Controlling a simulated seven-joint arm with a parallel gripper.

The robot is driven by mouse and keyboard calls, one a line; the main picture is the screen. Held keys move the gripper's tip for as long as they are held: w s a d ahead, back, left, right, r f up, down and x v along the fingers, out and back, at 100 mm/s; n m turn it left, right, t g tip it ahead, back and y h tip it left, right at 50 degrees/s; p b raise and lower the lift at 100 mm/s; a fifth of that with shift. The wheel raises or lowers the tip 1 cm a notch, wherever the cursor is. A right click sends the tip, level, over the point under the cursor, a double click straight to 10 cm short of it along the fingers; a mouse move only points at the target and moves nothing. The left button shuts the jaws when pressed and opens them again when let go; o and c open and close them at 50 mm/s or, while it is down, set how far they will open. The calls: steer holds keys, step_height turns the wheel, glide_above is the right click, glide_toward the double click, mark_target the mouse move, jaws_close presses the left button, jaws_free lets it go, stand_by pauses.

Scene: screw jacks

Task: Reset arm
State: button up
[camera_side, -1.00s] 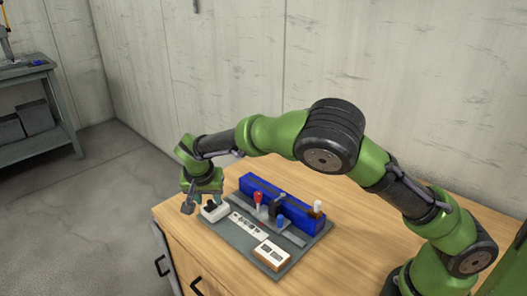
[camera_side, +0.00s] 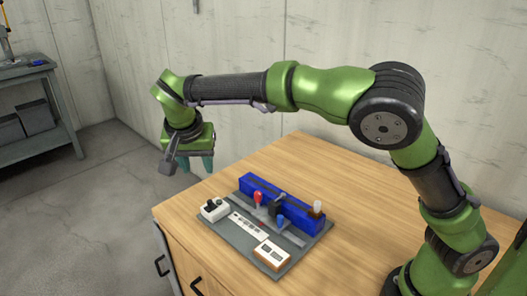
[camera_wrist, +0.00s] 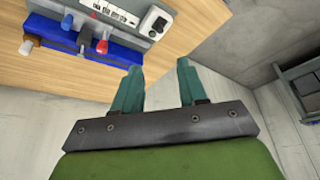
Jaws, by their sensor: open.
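My gripper (camera_side: 196,164) is raised in the side view, above and beyond the left edge of the wooden cabinet top. Its teal fingers hang down, spread apart and empty. In the wrist view my gripper (camera_wrist: 157,78) also shows open, with nothing between its fingers. The grey board (camera_side: 222,228) lies on the wooden top, to the right of and below my gripper, and apart from it. On it are a blue rail block (camera_side: 262,196), a red-knobbed lever (camera_side: 258,198), a white switch box (camera_side: 214,209) and a white button box (camera_side: 270,254).
The wooden top (camera_side: 370,215) is clear around the board. A grey shelf table (camera_side: 35,115) stands far left against the wall. Open floor (camera_side: 110,200) lies left of the cabinet, and a pale wall (camera_side: 230,50) stands behind.

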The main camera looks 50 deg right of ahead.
steer(key=s+d+r+n+t+y, duration=0.1)
steer(key=s+d+n+t+y, duration=0.1)
steer(key=s+d, duration=0.5)
steer(key=s+d+r+n+t+y, duration=0.2)
steer(key=s+d, duration=0.5)
steer(key=s, duration=1)
steer(key=shift+s+r+n+y, duration=0.25)
steer(key=shift+s+n+y, duration=0.1)
steer(key=shift+n+y, duration=0.25)
